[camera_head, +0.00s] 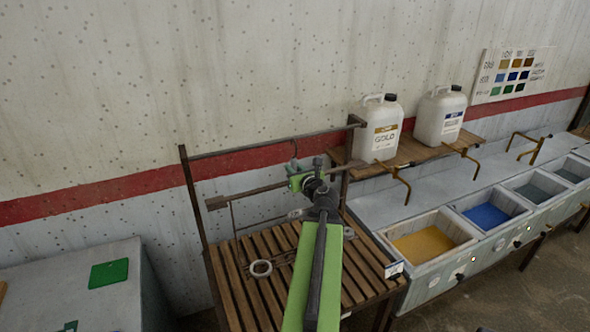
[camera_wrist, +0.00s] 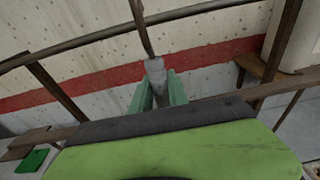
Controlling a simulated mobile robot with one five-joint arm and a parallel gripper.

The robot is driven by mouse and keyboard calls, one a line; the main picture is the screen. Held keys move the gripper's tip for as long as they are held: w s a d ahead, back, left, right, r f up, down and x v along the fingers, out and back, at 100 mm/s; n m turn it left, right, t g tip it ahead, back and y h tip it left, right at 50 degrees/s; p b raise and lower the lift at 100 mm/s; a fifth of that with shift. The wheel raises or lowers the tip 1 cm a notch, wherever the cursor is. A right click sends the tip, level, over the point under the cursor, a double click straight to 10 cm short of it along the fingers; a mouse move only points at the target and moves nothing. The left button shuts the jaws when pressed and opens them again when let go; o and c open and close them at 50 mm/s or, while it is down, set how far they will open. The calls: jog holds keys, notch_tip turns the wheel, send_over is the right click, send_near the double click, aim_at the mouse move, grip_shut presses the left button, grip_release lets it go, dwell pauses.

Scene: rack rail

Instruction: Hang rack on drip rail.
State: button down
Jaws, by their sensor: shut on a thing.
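The drip rail (camera_head: 240,147) is a dark horizontal bar between two posts above a slatted wooden stand. It also crosses the top of the wrist view (camera_wrist: 80,41). The rack (camera_head: 240,197) has a long brown crossbar with thin wire below it and a dark hook above. The crossbar also shows in the wrist view (camera_wrist: 218,107). My gripper (camera_head: 308,183) is shut on the rack's grey stem below the hook; its green fingers (camera_wrist: 158,92) flank it in the wrist view. The hook top meets the rail's line; I cannot tell whether it rests over it. My arm hides part of the rack.
The slatted stand (camera_head: 262,292) lies below, with a pale ring (camera_head: 261,268) on it. A wooden shelf (camera_head: 415,150) with two white jugs is at right, above basins of coloured liquid. A grey block (camera_head: 75,290) with a green cloth (camera_head: 109,274) stands at left.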

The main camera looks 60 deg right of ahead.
jog(key=shift+w+d, duration=0.1)
jog(key=shift+w, duration=0.05)
jog(key=shift+r+x, duration=0.15)
jog(key=shift+x, duration=0.75)
jog(key=shift+r+x, duration=0.15)
jog(key=shift+x, duration=0.8)
jog(key=shift+w+d, duration=0.1)
jog(key=shift+w, duration=0.1)
jog(key=shift+w+d+r, duration=0.1)
jog(key=shift+w+d, duration=0.05)
jog(key=shift+w, duration=0.05)
jog(key=shift+r+x, duration=0.2)
jog(key=shift+x, duration=1.05)
